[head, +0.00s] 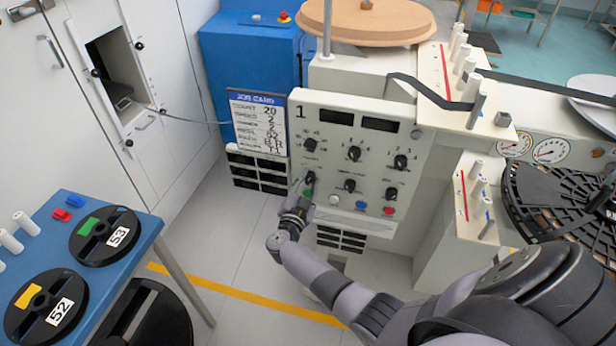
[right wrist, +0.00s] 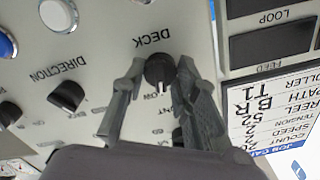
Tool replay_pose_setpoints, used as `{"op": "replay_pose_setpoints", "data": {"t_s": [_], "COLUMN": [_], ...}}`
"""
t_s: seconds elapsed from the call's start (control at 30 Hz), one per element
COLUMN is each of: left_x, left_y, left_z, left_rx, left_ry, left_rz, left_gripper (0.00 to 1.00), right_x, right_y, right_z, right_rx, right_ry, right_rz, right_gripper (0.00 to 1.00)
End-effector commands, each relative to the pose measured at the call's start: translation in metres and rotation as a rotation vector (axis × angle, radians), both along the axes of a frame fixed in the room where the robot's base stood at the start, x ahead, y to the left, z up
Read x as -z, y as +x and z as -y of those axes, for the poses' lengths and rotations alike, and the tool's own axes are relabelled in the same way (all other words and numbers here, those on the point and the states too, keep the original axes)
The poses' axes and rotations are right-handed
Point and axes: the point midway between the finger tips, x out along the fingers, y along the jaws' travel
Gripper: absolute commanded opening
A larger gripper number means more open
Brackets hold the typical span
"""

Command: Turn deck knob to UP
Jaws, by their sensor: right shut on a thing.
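The deck knob (right wrist: 160,72) is a black round knob with a white pointer line, on the cream control panel (head: 345,225). The right wrist view shows the panel upside down; there the pointer faces the picture's bottom, away from the DECK label (right wrist: 153,40). My right gripper (right wrist: 160,78) has one finger on each side of the knob and is shut on it. In the head view my right gripper (head: 303,192) reaches the panel's lower-left knob and partly hides it. My left gripper is not in view.
The direction knob (right wrist: 66,96) sits beside the deck knob. Blue, white and red buttons (head: 388,211) lie below the knobs. A job card (head: 257,122) hangs left of the panel. A blue table (head: 140,232) with black reels stands at lower left. Floor between is clear.

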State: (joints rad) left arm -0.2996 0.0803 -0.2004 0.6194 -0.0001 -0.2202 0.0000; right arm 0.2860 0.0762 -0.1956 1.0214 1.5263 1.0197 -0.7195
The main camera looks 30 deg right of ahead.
Motion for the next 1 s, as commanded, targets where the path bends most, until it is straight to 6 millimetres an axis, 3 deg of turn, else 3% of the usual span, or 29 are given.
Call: {"op": "replay_pose_setpoints", "data": {"t_s": [0.03, 0.4, 1.0], "left_x": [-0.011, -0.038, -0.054], "left_y": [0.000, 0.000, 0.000], "left_z": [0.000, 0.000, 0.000], "left_rx": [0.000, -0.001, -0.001], "left_ry": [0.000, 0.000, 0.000], "left_rz": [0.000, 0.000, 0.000], "left_gripper": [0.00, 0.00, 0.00], "right_x": [-0.004, -0.001, 0.001], "right_y": [-0.001, 0.000, 0.000], "right_z": [-0.001, -0.002, -0.001], "right_rx": [0.001, -0.002, -0.002], "right_ry": [-0.026, -0.251, -0.476], "right_rz": [-0.039, -0.304, -0.560], "right_gripper": [0.00, 0.00, 0.00]}}
